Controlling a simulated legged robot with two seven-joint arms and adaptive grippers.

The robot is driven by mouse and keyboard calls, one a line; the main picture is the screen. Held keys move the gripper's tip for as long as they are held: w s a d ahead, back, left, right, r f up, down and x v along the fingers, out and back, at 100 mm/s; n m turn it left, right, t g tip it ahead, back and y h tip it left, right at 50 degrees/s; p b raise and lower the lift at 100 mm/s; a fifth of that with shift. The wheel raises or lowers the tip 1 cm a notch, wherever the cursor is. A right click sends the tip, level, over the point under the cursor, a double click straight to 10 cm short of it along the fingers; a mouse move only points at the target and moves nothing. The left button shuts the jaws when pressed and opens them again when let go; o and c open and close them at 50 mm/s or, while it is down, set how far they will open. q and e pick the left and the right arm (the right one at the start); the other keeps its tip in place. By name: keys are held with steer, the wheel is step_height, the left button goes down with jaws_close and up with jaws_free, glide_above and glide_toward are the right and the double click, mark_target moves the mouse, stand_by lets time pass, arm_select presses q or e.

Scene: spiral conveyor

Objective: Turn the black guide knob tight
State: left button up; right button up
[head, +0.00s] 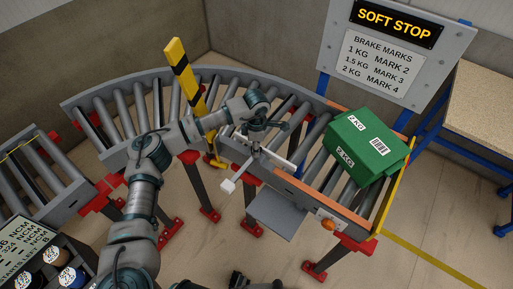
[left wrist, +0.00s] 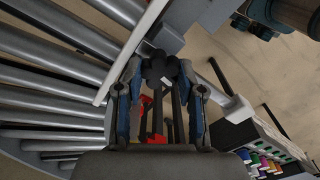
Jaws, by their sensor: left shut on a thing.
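The black guide knob (left wrist: 160,68) is lobed and shows between the fingertips in the left wrist view. My left gripper (left wrist: 160,84) is shut on it, one finger on each side. In the head view my left gripper (head: 257,138) is at the near side rail of the curved conveyor, and the knob itself is hidden or too small to tell there. A pale guide bar (head: 276,159) runs beside the gripper over the rollers. A dark part at the bottom edge of the head view may be my right gripper (head: 240,281); its jaws cannot be made out.
A green 2 KG box (head: 364,146) sits on the rollers to the right. A yellow and black post (head: 187,80) stands by the conveyor (head: 122,102). A white block on a rod (head: 228,186) sticks out in front. The SOFT STOP sign (head: 394,20) stands behind.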

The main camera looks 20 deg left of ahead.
arm_select(q)
steer(key=shift+w+r+m+b, duration=0.1)
steer(key=shift+m+b, duration=0.1)
steer(key=shift+m, duration=0.4)
steer(key=shift+w+r+m+b, duration=0.1)
steer(key=shift+m+b, duration=0.1)
steer(key=shift+m, duration=0.4)
arm_select(e)
steer(key=shift+w+a+r, duration=0.15)
steer(key=shift+w+r, duration=0.55)
steer(key=shift+w, duration=0.3)
arm_select(q)
steer(key=o, duration=1.1)
steer(key=shift+o, duration=0.2)
steer(key=shift+f, duration=0.15)
step_height(320, 180, up, 12)
steer(key=shift+f, duration=0.15)
